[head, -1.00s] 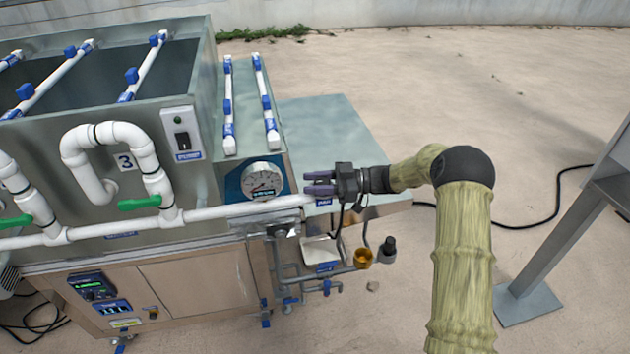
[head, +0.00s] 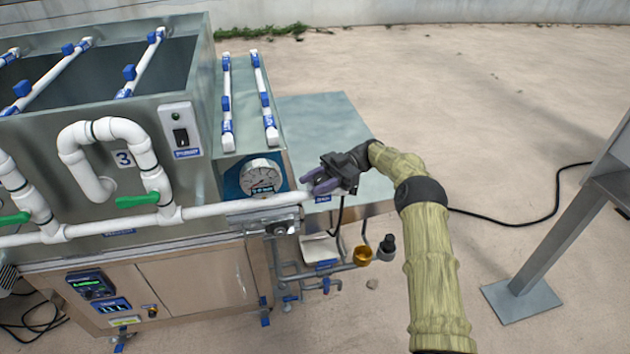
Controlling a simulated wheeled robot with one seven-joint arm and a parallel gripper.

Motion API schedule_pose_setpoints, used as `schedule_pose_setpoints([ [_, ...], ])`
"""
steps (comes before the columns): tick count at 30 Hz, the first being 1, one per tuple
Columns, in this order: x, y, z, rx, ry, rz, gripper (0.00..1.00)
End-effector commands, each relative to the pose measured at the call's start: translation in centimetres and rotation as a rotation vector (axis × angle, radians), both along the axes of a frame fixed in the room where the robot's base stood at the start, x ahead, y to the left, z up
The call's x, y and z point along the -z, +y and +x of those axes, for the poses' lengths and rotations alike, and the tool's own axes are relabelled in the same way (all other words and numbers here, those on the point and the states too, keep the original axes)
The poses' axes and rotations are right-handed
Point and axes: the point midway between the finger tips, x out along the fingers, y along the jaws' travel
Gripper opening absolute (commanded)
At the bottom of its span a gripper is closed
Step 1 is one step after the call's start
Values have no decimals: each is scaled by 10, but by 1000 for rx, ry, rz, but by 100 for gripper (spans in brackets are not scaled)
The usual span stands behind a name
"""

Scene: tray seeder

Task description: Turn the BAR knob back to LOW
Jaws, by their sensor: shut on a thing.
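My gripper (head: 316,181) is at the right end of the white pipe, next to the round pressure gauge. Its two purple fingers point left and are closed on what appears to be the BAR knob, which the fingers hide. A small blue label (head: 322,198) shows just below the fingers; its text is too small to read surely. The gauge (head: 262,177) has a white dial on a blue plate, left of the gripper; its needle is too small to read. The knob's setting cannot be seen.
The white pipe (head: 240,208) with green-handled valves (head: 137,200) runs along the metal tank's front. A flat metal table (head: 325,125) lies behind the gripper. A brass cup (head: 362,255) and a dark fitting (head: 387,244) sit below. A grey post (head: 560,240) stands at right.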

Motion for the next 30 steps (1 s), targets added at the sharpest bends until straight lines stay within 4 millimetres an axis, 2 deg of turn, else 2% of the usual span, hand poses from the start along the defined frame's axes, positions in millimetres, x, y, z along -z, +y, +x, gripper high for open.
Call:
schedule_pose_setpoints([
  [17,-3,0,0,-24,-2,4,14],
  [18,-3,0,0,-23,-2,4,45],
  [20,-2,0,0,-24,-1,3,57],
  [21,-2,0,0,-24,-2,3,59],
  [30,-2,0,0,-24,-1,2,59],
])
